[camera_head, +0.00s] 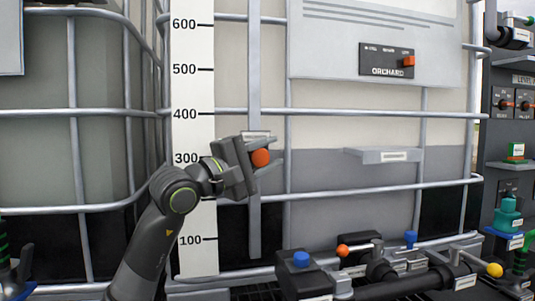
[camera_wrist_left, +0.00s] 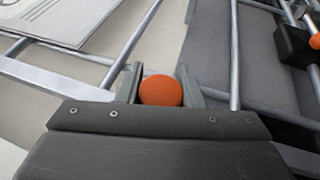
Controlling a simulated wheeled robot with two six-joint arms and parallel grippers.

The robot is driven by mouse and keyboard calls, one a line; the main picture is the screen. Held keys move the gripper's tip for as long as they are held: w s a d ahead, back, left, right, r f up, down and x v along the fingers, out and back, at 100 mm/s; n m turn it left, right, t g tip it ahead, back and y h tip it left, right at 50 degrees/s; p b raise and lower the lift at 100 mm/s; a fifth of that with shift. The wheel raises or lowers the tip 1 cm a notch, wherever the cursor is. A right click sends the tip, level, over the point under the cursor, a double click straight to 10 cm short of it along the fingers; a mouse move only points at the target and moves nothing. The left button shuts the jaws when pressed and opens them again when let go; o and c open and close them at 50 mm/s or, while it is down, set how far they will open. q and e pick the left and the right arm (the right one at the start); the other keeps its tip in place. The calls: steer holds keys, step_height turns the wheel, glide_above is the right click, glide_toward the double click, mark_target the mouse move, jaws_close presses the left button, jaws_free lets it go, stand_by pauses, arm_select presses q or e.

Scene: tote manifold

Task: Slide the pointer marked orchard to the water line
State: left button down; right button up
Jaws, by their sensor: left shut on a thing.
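The pointer has an orange ball knob (camera_head: 260,158) and rides on a vertical grey rail (camera_head: 254,75) beside the white number scale (camera_head: 193,95). My left gripper (camera_head: 262,156) is shut on the knob, at about the height of the 300 mark. The knob also shows between the fingers in the left wrist view (camera_wrist_left: 160,91). A small pale plate shows just above the gripper; its writing is too small to read. The water line (camera_head: 320,149) is the top edge of the darker grey band in the tank, slightly above the knob's middle. My right gripper is not in view.
A panel marked ORCHARD (camera_head: 387,61) with an orange switch is at upper right. Cage bars (camera_head: 340,112) cross the tank front. A small grey shelf (camera_head: 385,155) juts out right of the rail. Pipes and coloured valve handles (camera_head: 400,270) fill the lower right.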

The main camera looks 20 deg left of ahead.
arm_select(q)
steer(key=shift+f, duration=0.1)
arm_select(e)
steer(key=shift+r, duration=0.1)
arm_select(q)
steer(key=c, duration=1)
jaws_free()
